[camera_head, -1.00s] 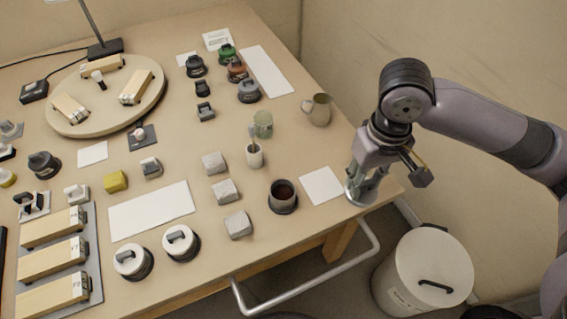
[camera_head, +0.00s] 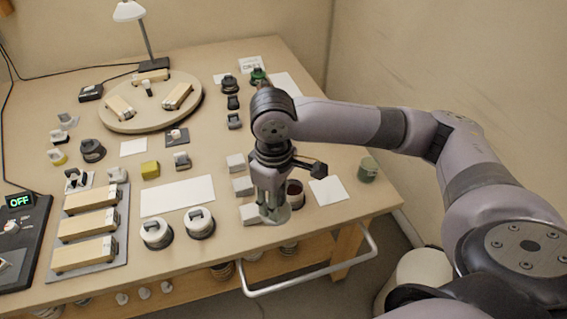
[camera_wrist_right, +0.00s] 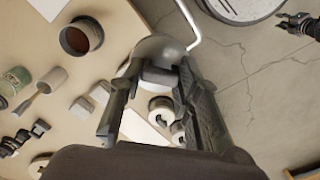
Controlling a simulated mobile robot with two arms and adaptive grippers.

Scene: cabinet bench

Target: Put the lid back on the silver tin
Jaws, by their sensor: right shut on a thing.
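My right gripper (camera_head: 270,200) is shut on a round silver lid (camera_head: 275,215), over the front of the bench. In the right wrist view, the lid (camera_wrist_right: 158,47) has its grey grip between my fingers (camera_wrist_right: 157,82). An open grey tin (camera_head: 293,200) with a dark reddish inside stands just behind and right of the lid, partly hidden by my gripper. The tin also shows in the right wrist view (camera_wrist_right: 82,36), apart from the lid. I cannot tell the lid's exact height. A dark jointed piece (camera_wrist_right: 300,22) at the wrist view's edge may be my left gripper.
Pale blocks (camera_head: 242,186) stand close left of my right gripper. Two white-lidded pots (camera_head: 157,233) are farther left along the front. A white sheet (camera_head: 328,191) lies right of the tin, and a green cup (camera_head: 368,169) stands near the right edge. A rail (camera_head: 330,270) runs along the front.

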